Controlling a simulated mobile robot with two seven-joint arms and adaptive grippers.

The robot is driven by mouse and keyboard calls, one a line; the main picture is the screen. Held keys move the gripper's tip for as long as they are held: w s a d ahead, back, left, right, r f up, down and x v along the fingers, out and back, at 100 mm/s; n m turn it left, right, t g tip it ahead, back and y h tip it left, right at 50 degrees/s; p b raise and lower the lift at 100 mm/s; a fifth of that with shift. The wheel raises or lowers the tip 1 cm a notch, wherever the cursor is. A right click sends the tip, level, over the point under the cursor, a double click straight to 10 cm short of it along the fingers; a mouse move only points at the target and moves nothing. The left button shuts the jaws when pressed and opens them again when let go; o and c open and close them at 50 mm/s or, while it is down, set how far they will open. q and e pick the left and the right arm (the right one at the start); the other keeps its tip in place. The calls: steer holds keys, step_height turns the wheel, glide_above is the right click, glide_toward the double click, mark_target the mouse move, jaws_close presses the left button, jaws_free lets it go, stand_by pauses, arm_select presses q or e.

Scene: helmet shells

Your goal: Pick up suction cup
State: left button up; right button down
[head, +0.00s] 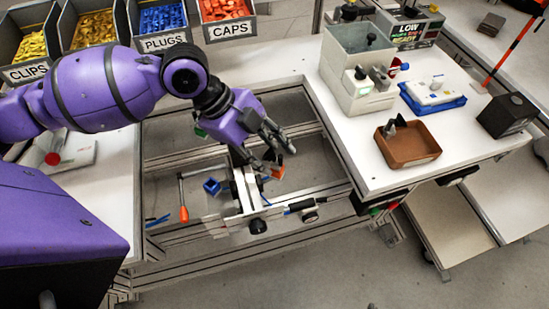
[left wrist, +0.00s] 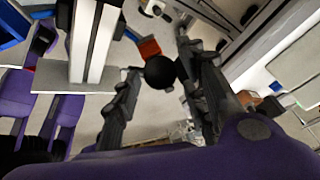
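A round black piece (left wrist: 159,72), which looks like the suction cup, shows between my left gripper's fingers in the left wrist view. My left gripper (left wrist: 160,62) has its fingers spread on either side of it, and I cannot tell whether they touch it. In the head view my left gripper (head: 272,151) reaches down from the left, open, over the metal fixture (head: 238,228) in the gap between the tables. The black piece is not clearly visible there. My right gripper is in neither view.
An orange block (head: 277,172) is just below the fingers. A blue cube (head: 212,187) and an orange-handled tool (head: 183,212) are to the left. A brown tray (head: 408,150) and a grey machine (head: 357,70) stand on the right table. Labelled bins (head: 165,20) line the back.

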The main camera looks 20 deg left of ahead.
arm_select(q)
jaws_close()
steer(key=shift+r, duration=0.1)
